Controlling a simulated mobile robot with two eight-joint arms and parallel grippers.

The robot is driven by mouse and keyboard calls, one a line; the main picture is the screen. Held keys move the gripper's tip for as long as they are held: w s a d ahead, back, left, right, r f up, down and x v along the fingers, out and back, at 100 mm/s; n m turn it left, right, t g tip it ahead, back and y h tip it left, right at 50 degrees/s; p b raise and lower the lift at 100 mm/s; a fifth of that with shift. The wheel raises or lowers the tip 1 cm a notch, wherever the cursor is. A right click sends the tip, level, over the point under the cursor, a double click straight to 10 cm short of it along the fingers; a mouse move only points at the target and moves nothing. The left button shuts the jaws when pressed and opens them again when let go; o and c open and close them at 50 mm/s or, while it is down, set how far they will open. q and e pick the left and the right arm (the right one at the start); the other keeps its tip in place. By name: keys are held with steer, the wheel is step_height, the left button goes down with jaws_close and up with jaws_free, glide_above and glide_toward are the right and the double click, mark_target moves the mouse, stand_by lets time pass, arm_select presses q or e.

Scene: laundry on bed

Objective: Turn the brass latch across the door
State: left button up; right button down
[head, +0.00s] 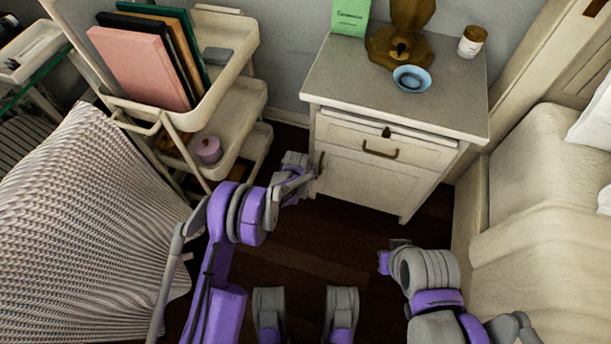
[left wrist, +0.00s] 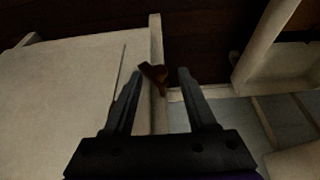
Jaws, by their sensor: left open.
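The brass latch (head: 321,163) is small and dark, near the left edge of the cream nightstand's lower door (head: 362,178). It stands roughly upright in the head view. The door looks closed. In the left wrist view the latch (left wrist: 153,72) shows between the fingertips, with the pale door panel (left wrist: 65,90) to its left. My left gripper (head: 306,178) is open in front of the latch; its fingers (left wrist: 159,82) are apart on either side of it, and I cannot tell whether they touch it. My right gripper (head: 388,258) is low over the floor, its jaws unclear.
A drawer with a brass handle (head: 380,153) is above the door. A blue bowl (head: 412,78), a brown ornament (head: 400,45), a white jar (head: 471,41) and a green box (head: 350,17) stand on top. A cart (head: 238,92) is left, a bed (head: 540,165) right. Dark floor (head: 330,225) is clear between.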

arm_select(q)
steer(key=shift+w+f, duration=0.15)
steer(key=shift+f, duration=0.15)
jaws_close()
stand_by(0.5)
steer(key=h, duration=0.3)
steer(key=a+n+g+h, duration=0.1)
steer(key=h, duration=0.2)
steer(key=f+n+g+h, duration=0.1)
steer(key=h, duration=0.2)
steer(key=shift+w+a+h, duration=0.25)
steer(key=shift+a+h, duration=0.1)
steer(key=shift+h, duration=0.05)
